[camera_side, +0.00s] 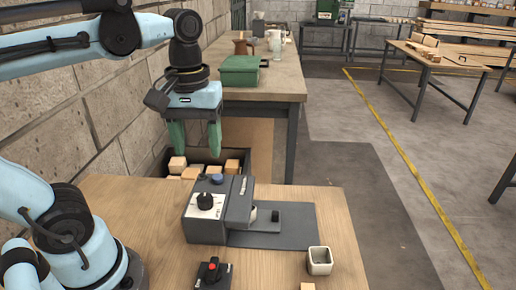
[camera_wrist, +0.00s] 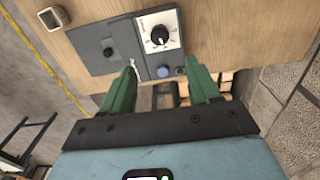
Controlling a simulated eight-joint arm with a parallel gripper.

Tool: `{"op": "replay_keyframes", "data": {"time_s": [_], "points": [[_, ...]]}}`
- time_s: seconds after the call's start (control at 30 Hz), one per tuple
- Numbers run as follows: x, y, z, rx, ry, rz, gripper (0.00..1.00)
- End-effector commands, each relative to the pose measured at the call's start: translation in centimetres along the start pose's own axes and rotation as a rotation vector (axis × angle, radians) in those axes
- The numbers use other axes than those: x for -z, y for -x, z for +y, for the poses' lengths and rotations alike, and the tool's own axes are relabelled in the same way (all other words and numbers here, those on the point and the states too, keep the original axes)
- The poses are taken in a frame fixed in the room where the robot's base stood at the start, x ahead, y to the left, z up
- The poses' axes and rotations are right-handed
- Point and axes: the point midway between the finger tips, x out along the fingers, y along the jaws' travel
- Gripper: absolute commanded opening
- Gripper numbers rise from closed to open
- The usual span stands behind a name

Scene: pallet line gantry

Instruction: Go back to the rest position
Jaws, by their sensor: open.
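My gripper (camera_side: 196,138) has two green fingers that are spread apart with nothing between them. In the side view it hangs over the dark bin (camera_side: 206,157), which holds several light wooden blocks (camera_side: 190,172). In the wrist view my gripper (camera_wrist: 158,92) also shows open and empty, with a few blocks (camera_wrist: 222,82) partly hidden by the right finger.
A grey machine (camera_side: 205,226) with a black knob and blue button stands on the wooden table (camera_side: 160,232). A small square cup (camera_side: 319,261) is at the table's right. A green box (camera_side: 239,71) sits on the bench behind. Stone wall is close on the left.

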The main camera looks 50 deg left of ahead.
Motion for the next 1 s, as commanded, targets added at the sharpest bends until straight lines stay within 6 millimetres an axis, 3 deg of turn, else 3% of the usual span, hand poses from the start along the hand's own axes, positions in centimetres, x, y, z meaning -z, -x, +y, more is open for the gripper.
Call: {"op": "replay_keyframes", "data": {"time_s": [0.47, 0.8, 1.0], "points": [[0.2, -0.2, 0.2, -0.019, -0.036, 0.022, 0.61], [2.7, -6.3, 3.1, -0.218, -0.569, 0.428, 0.61], [3.3, -7.3, 3.8, -0.238, -0.731, 0.582, 0.61]]}}
